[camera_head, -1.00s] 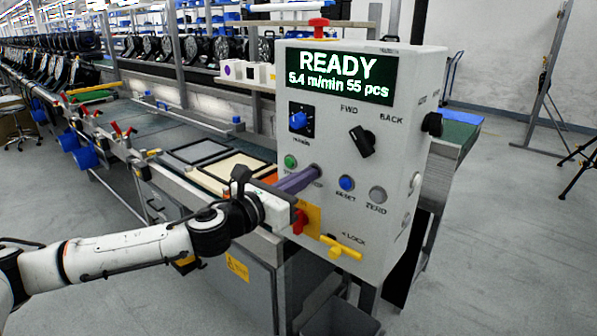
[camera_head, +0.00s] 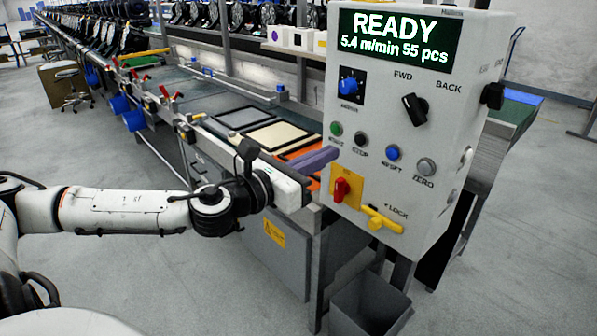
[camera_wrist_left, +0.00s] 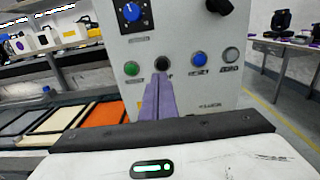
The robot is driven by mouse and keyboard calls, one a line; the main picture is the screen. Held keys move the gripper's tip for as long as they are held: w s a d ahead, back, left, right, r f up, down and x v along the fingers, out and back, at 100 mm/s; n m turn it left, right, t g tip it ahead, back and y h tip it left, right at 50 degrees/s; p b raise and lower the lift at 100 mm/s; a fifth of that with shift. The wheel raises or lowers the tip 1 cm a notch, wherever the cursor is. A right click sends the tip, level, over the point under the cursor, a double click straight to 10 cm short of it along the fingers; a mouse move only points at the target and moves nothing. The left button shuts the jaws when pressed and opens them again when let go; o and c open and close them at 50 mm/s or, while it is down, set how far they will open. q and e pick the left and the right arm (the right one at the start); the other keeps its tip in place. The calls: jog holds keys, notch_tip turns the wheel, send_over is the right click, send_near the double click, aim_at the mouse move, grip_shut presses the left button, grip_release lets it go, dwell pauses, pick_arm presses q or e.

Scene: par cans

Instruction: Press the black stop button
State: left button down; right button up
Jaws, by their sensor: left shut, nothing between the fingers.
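The black stop button (camera_head: 361,139) is in the row of round buttons on the front of the white control box (camera_head: 455,75). It lies between the green button (camera_head: 336,129) and the blue button (camera_head: 393,152). In the left wrist view the black button (camera_wrist_left: 162,64) shows just above my fingertips. My left gripper (camera_head: 332,154) is shut and empty, its purple fingers pointing at the panel just below and left of the black button. In the left wrist view its fingertips (camera_wrist_left: 161,80) seem close to the button; contact cannot be told. My right gripper is out of view.
A grey button (camera_head: 426,168), a red switch on a yellow plate (camera_head: 341,189) and a yellow lock lever (camera_head: 381,221) are also on the panel. Black knob (camera_head: 414,109) sits above. The conveyor (camera_head: 222,104) runs behind my arm; a grey bin (camera_head: 370,305) stands below.

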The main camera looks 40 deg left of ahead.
pick_arm(q)
jog(key=s+p, duration=0.6)
jog(key=p, duration=0.1)
jog(key=shift+s+a, duration=0.2)
jog(key=shift+s, duration=0.05)
dwell(1.0)
